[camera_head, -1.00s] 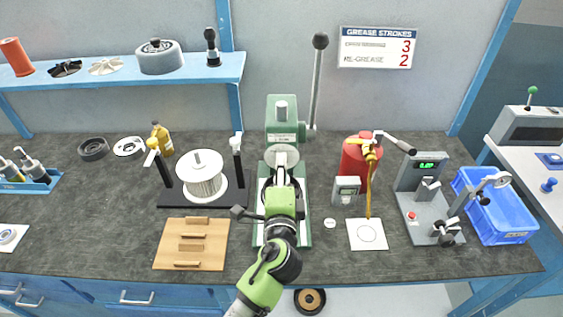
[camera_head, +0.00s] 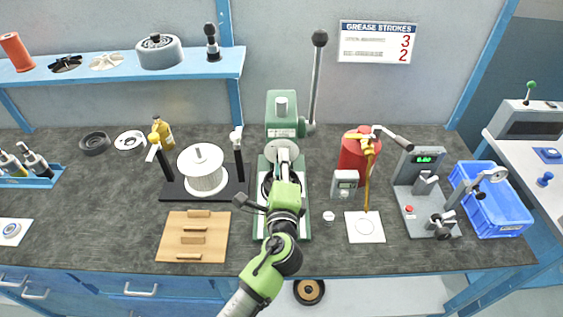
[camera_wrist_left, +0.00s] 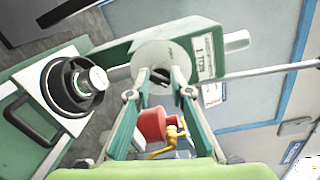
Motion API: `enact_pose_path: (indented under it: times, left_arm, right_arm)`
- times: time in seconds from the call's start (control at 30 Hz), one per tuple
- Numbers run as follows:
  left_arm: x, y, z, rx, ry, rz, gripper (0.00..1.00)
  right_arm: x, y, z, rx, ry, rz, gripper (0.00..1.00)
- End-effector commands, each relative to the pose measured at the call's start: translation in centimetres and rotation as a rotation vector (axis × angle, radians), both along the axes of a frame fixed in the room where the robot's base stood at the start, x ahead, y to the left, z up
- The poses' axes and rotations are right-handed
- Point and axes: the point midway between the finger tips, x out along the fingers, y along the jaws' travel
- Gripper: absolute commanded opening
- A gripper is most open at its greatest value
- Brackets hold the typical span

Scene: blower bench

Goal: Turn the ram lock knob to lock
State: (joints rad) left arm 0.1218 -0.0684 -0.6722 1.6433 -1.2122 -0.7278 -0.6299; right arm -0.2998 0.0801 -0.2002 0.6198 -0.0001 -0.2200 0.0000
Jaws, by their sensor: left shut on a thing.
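The green arbor press (camera_head: 281,112) stands at the middle of the bench, its head also showing in the left wrist view (camera_wrist_left: 200,55). A round grey disc (camera_wrist_left: 163,55) sits at the head, facing the wrist camera. My left gripper (camera_head: 284,152) reaches up to the press from the front. In the left wrist view its fingertips (camera_wrist_left: 161,75) close in at the disc, on a small dark part that I take for the ram lock knob (camera_wrist_left: 160,74). The fingers mostly hide it, and its turn position cannot be read. My right gripper is not in view.
The press lever (camera_head: 316,80) rises at the head's right. A spool (camera_head: 203,170) stands left, and a red grease canister (camera_head: 358,155) right. A wooden board (camera_head: 193,250) lies front left. A bearing-like ring (camera_wrist_left: 75,87) sits on the press base.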

Motion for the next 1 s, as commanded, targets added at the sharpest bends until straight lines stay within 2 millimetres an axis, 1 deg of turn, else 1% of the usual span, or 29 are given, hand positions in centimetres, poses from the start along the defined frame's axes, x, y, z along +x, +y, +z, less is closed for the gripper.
enact_pose_path:
  times: [0.03,0.07,0.1,0.13,0.47,0.57,0.67,0.9,1.0]
  left_arm:
    - [0.2,0.1,0.6,0.001,-0.011,0.0,0.0]
    - [0.2,0.1,0.7,0.001,-0.012,0.0,0.0]
    - [0.2,0.1,0.7,0.001,-0.013,0.001,0.3]
    - [0.2,0.1,0.7,0.0,-0.013,0.001,0.36]
    - [0.0,0.0,0.2,-0.001,-0.004,0.0,0.36]
    - [-0.7,0.0,0.2,-0.001,-0.004,-0.001,0.36]
    - [-2.2,0.0,0.2,-0.002,-0.002,-0.001,0.36]
    - [-7.3,0.0,0.5,-0.002,-0.002,-0.001,0.36]
    - [-9.2,0.1,0.6,-0.002,-0.002,0.001,0.36]
  right_arm:
    - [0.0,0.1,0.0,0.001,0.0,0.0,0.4]
    - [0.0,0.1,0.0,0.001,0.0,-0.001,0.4]
    - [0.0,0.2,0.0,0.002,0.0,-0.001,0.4]
    - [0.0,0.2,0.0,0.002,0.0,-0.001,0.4]
    - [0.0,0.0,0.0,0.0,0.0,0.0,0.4]
    - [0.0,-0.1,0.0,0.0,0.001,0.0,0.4]
    - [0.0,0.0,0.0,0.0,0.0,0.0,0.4]
    - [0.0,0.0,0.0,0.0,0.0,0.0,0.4]
    - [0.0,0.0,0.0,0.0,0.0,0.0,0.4]
